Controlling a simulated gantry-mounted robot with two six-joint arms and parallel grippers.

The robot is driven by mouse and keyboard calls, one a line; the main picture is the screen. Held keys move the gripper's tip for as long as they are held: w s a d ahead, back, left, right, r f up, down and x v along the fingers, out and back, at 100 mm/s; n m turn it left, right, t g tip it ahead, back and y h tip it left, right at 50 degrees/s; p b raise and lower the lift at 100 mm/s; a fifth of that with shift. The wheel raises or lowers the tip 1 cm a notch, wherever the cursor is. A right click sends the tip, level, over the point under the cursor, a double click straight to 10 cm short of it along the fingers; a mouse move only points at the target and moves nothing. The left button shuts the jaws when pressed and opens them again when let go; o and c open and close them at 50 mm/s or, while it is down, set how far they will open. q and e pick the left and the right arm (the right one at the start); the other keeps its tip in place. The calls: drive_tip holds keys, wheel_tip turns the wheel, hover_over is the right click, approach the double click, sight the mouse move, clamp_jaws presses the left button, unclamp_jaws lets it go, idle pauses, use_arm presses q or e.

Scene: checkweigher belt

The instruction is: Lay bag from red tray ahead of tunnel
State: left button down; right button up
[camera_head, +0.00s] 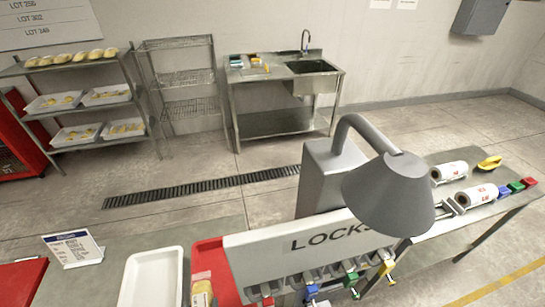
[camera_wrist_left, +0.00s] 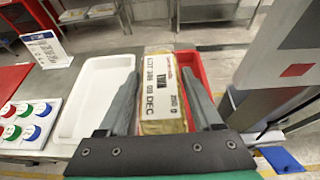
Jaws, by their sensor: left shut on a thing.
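A bag (camera_wrist_left: 162,95) with a pale printed label and yellowish ends is in the left wrist view, its label reading LOT and DEC. My left gripper (camera_wrist_left: 160,74) has a finger on each side of it and is shut on it. The red tray (camera_wrist_left: 188,57) is behind and beneath the bag, partly hidden by it. In the head view the red tray (camera_head: 208,250) is at the bottom, with a yellowish bag (camera_head: 202,292) at its lower end. My right gripper is in neither view. I cannot make out the tunnel.
An empty white tray (camera_head: 150,280) is left of the red tray. A sign card (camera_head: 72,249) stands further left. A grey panel with coloured locks (camera_head: 310,262) and a grey lamp (camera_head: 388,195) rise to the right. Coloured round knobs (camera_wrist_left: 27,122) are at left in the wrist view.

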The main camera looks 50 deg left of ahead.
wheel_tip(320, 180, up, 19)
drive_tip(key=p, duration=1.6)
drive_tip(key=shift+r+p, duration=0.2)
drive_tip(key=shift+p, duration=0.1)
